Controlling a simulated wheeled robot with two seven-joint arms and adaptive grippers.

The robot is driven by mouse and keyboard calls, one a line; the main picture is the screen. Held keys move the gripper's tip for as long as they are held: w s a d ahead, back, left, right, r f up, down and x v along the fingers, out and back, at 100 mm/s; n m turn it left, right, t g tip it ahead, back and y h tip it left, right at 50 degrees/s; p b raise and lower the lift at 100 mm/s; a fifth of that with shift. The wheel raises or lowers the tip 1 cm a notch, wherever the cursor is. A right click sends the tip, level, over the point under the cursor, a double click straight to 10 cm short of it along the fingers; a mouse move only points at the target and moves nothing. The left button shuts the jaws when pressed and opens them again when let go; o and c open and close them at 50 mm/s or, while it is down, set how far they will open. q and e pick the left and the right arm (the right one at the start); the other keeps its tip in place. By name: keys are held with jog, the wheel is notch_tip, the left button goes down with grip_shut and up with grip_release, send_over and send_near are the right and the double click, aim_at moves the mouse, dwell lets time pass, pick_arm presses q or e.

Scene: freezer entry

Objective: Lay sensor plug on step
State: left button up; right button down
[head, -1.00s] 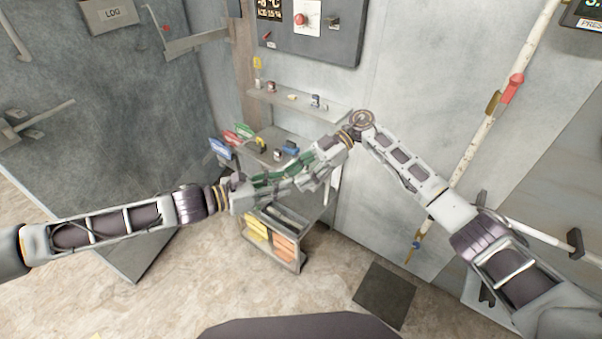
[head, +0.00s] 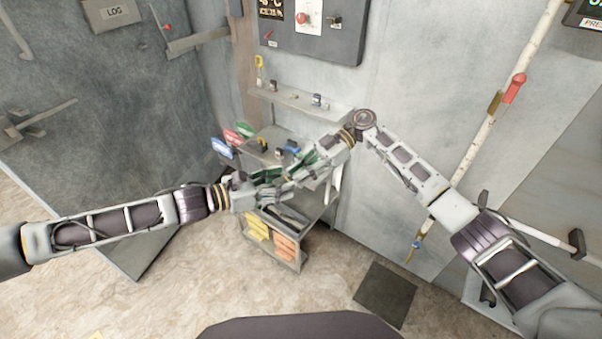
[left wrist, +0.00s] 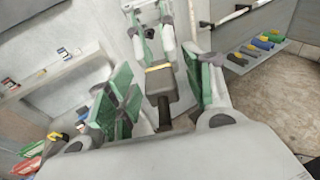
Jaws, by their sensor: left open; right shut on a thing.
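In the head view my left gripper (head: 268,182) and right gripper (head: 312,167) meet in front of a small cart. In the left wrist view a dark grey-brown block with a yellow band and a dark stub, likely the sensor plug (left wrist: 162,88), sits between my open left fingers (left wrist: 165,100), with gaps on both sides. My right gripper (left wrist: 152,38) comes from above and is shut on its yellow-banded end. The plug is hidden in the head view. I cannot tell which surface is the step; a narrow wall ledge (head: 330,112) is behind my right gripper.
Several small things stand on the ledge. A control panel (head: 345,45) is above. A dark mat (head: 385,293) lies on the open floor at right.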

pick_arm(q)
jog(key=shift+a, duration=0.15)
jog(key=v, duration=1.1)
jog(key=shift+s+a, duration=0.2)
jog(key=shift+a, duration=0.1)
jog(key=shift+r, duration=0.1)
dwell(0.6)
